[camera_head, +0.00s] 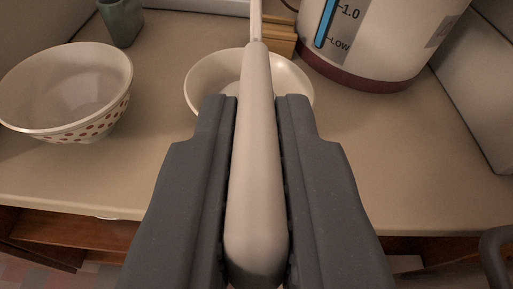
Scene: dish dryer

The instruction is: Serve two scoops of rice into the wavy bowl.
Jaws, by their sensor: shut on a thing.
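My gripper (256,103) is shut on the long cream handle (257,185) of a utensil, which points away from me. The handle narrows to a thin pale shaft at the top, and the utensil's far end is out of view. A shallow cream bowl (208,78) stands on the counter beyond my fingertips, partly hidden by the handle and fingers. A deeper white bowl with red dots (65,90) stands at the left. I cannot tell from this view which bowl is the wavy one. I see no rice.
A large cream appliance with a blue level gauge (385,35) stands at the top right. A grey-green cup (122,22) is at the top left, and a small wooden object (283,38) is behind the shallow bowl. The counter (400,165) is clear at the right.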

